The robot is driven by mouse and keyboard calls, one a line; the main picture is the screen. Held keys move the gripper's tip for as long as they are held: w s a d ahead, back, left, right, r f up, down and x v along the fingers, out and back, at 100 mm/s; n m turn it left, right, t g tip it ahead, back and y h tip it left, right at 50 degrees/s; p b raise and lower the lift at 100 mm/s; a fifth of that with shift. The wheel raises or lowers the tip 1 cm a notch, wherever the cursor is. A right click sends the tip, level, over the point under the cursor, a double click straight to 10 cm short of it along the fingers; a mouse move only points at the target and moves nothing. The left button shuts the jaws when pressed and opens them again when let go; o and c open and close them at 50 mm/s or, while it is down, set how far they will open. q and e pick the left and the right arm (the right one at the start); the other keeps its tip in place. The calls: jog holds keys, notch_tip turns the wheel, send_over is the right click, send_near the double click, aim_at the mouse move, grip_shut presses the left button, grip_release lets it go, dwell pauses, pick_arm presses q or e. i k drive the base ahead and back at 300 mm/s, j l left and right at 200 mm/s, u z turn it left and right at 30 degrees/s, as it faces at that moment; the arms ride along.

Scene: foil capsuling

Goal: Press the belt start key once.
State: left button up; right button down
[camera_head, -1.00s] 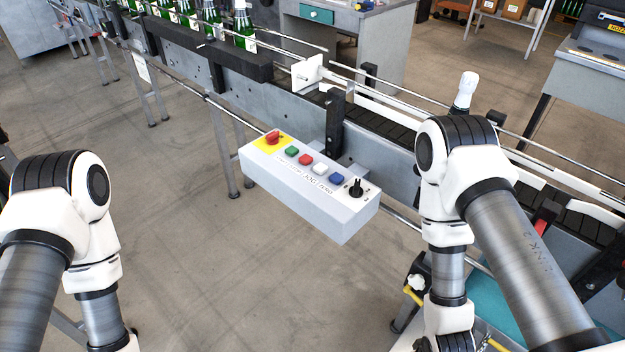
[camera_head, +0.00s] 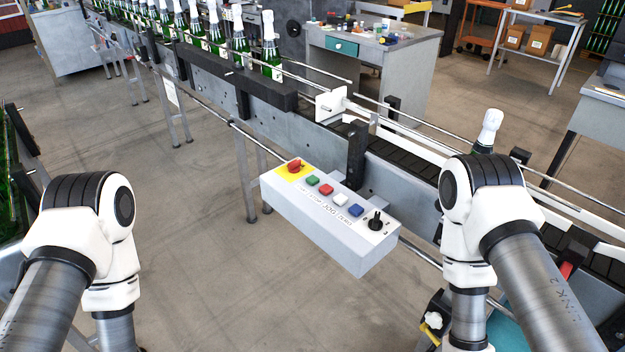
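The control box (camera_head: 330,228) is a light grey panel mounted at the front of the conveyor, near the middle of the view. Its top carries a red emergency knob on a yellow patch (camera_head: 294,168), a green key (camera_head: 312,180), a red key (camera_head: 327,190), a white key (camera_head: 340,200), a blue key (camera_head: 356,210) and a black selector knob (camera_head: 375,220). The printed labels are small; the green key is the likely start key by its place. My arms stand to the left and right of the box. Both grippers are out of view below the frame.
The conveyor belt (camera_head: 400,178) runs from upper left to lower right behind the box. Several green bottles (camera_head: 240,48) stand in a row on it at upper left, and one white-capped bottle (camera_head: 489,128) stands behind my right arm. Open floor (camera_head: 215,270) lies left of the box.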

aim_at(312, 180)
jog(key=z, duration=0.3)
jog(key=i+j+z, duration=0.35)
jog(key=j, duration=0.25)
jog(key=i+j+z, duration=0.2)
jog(key=j, duration=0.15)
jog(key=i+j+z, duration=0.15)
jog(key=j, duration=0.2)
jog(key=i+j+z, duration=0.2)
jog(key=j, duration=0.2)
jog(key=k, duration=0.1)
